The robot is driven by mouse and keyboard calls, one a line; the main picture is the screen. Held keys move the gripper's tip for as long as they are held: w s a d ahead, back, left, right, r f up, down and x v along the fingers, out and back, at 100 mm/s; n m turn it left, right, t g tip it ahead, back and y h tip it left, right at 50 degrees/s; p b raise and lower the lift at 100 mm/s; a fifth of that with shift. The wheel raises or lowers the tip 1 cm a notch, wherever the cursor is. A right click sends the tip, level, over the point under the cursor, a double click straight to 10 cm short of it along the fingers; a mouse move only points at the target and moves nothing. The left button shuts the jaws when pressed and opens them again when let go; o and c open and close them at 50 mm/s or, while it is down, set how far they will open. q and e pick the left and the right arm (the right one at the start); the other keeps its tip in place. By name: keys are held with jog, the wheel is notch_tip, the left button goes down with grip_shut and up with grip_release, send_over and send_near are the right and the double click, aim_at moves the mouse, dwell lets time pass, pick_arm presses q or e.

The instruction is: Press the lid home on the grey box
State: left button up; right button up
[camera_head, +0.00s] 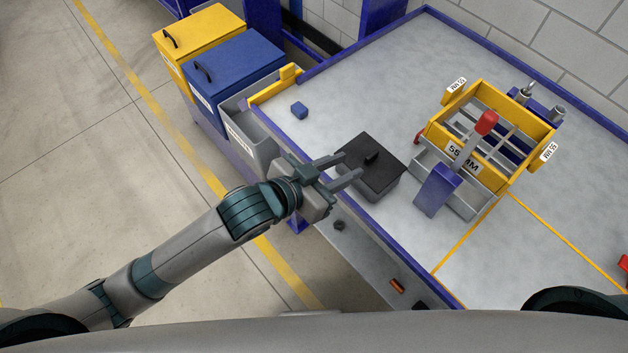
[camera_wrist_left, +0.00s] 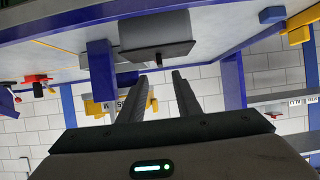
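The grey box (camera_head: 386,190) stands on the table near its left edge. A dark lid (camera_head: 384,172) with a small upright handle (camera_head: 371,158) covers its top; I cannot tell whether the lid is fully seated. My left gripper (camera_head: 351,166) is open and empty, its fingers pointing at the box from the left, and in the head view they overlap the lid's left side. In the left wrist view, turned upside down, the box (camera_wrist_left: 155,27) and lid (camera_wrist_left: 140,52) lie beyond the open fingers (camera_wrist_left: 160,76), apart from them. My right gripper is out of view.
A yellow frame (camera_head: 545,131) with a grey tray and a red-handled blue lever (camera_head: 438,190) stands right of the box. A small blue block (camera_head: 299,110) lies behind. Yellow (camera_head: 200,30), blue (camera_head: 235,65) and grey bins stand beyond the table's left edge.

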pick_arm(q)
jog(key=v, duration=0.8)
jog(key=shift+a, duration=0.2)
dwell(0.7)
